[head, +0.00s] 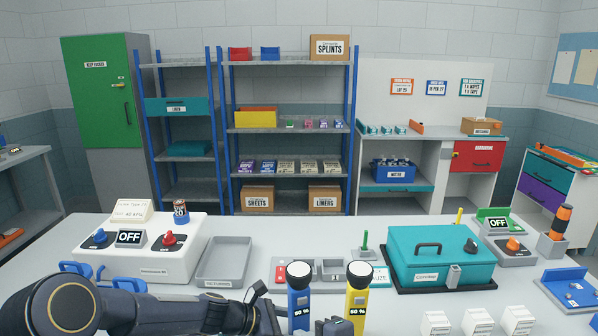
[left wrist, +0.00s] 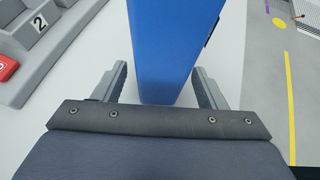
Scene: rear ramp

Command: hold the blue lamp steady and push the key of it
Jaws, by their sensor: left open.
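The blue lamp (head: 299,301) stands upright at the near edge of the table, with a pale round head and a "50 %" label. Its blue body also fills the upper middle of the left wrist view (left wrist: 172,45). A small dark part on its right edge there may be the key. My left gripper (left wrist: 160,84) is open, its fingers on either side of the lamp body, with a gap at the left finger. In the head view my left gripper (head: 268,312) reaches the lamp from the left.
A yellow lamp (head: 358,300) stands close to the right of the blue one. A grey tray (head: 228,262) and a white console (head: 150,258) lie to the left. A teal case (head: 440,255) is behind to the right. Several white blocks (head: 476,322) stand at the front right.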

